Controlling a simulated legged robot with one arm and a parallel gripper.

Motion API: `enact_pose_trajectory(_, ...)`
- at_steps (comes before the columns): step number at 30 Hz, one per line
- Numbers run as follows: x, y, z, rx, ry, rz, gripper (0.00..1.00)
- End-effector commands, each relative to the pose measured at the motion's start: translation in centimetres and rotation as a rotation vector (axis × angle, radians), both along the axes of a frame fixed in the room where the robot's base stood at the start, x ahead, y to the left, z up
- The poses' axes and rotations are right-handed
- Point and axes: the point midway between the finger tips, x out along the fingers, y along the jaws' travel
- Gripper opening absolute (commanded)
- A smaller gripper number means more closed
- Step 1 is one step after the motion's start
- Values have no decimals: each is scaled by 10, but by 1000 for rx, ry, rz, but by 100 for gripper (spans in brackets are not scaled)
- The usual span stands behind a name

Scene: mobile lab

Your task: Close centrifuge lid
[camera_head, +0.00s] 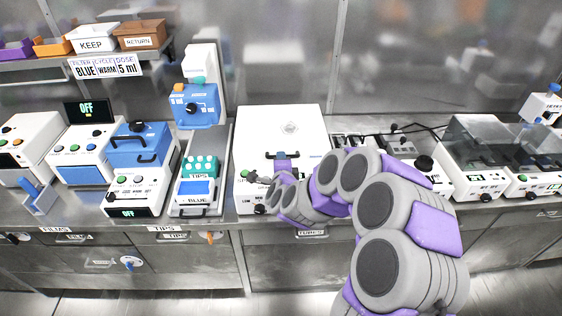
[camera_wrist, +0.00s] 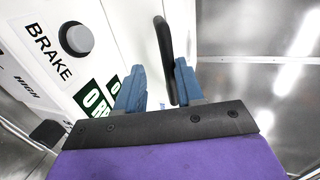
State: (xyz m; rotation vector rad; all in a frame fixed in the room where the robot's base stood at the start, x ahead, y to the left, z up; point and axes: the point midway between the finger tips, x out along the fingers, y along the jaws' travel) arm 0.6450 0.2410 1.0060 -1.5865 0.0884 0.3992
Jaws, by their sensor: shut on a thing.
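The centrifuge is the white box (camera_head: 252,118) in the middle of the bench. Its broad white lid (camera_head: 300,112) with a small round spot shows from above and looks down or nearly down; the seam is too small to tell. In the wrist view, a black lid handle (camera_wrist: 164,38) runs between the two blue fingers of my gripper (camera_wrist: 160,66). My gripper is shut on this handle at the front of the lid. In the head view, my arm hides part of the centrifuge's front. A grey BRAKE knob (camera_wrist: 76,38) and green labels (camera_wrist: 90,98) show beside the fingers.
A pipette stand with a TIPS box (camera_head: 200,166) and a blue-and-white device (camera_head: 140,150) stand close on the left. Other machines (camera_head: 478,150) and loose dark cables stand on the right. Drawers (camera_head: 180,240) line the bench front, and a shelf with bins (camera_head: 92,38) is at upper left.

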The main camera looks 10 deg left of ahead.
Motion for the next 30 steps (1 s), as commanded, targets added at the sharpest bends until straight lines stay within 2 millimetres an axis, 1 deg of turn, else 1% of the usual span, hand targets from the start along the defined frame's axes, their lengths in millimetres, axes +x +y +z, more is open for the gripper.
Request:
enact_pose_trajectory(1,-10,1,-23,-6,55,8,39)
enact_pose_trajectory(2,-11,1,-23,-6,56,9,40)
enact_pose_trajectory(3,-11,1,-23,-6,55,9,47)
enact_pose_trajectory(4,-10,2,-23,-6,53,8,48)
enact_pose_trajectory(10,-8,2,-19,-5,44,5,40)
enact_pose_trajectory(30,-6,1,-13,-3,33,2,40)
